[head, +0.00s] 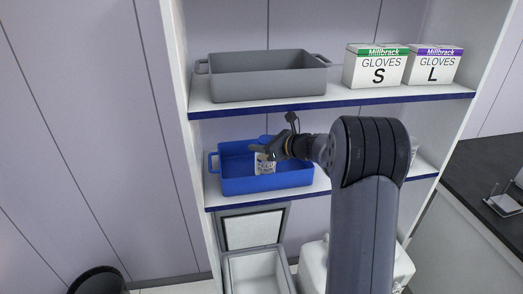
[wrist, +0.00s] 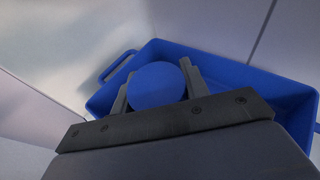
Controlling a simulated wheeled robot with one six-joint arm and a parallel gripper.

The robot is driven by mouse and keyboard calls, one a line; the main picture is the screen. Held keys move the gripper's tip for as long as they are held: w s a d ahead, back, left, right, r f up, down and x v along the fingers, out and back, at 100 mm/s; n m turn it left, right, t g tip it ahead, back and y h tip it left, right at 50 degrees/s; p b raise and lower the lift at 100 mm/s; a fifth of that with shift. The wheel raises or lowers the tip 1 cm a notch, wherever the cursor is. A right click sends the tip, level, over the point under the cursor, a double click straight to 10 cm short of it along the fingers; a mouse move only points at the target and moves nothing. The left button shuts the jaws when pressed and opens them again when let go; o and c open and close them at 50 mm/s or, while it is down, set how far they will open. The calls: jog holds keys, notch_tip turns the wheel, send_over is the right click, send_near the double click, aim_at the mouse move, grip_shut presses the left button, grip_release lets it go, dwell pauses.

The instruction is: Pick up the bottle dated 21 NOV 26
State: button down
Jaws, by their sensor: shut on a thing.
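A small bottle with a blue cap and a pale printed label (head: 264,164) shows in the head view at the blue tray. The label is too small to read, so I cannot tell its date. My gripper (head: 262,152) reaches in from the right, shut on the bottle. In the wrist view the round blue cap (wrist: 157,85) sits between the two fingers of my gripper (wrist: 158,82). The bottle looks upright, in or just above the tray; I cannot tell whether it touches the tray floor.
The blue tray (head: 222,182) stands on the lower shelf, under the upper shelf (head: 290,105). A grey tray (head: 265,85) and glove boxes marked S (head: 377,68) and L (head: 432,67) stand above. An open white box (head: 258,272) is below. A dark counter (head: 475,180) is at right.

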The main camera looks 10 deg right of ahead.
jog(key=shift+s+f+b, duration=0.2)
jog(key=shift+b, duration=0.65)
jog(key=shift+s+n+t+b, duration=0.3)
jog(key=shift+t+b, duration=0.1)
jog(key=shift+b, duration=0.85)
jog(key=shift+s+f+t+y+b, duration=0.1)
jog(key=shift+s+t+y+b, duration=0.25)
jog(key=shift+b, duration=0.9)
jog(key=s+b, duration=0.1)
jog(key=b, duration=0.3)
jog(key=shift+f+n+t+b, duration=0.1)
jog(key=shift+n+t+b, duration=0.25)
jog(key=shift+n+b, duration=0.05)
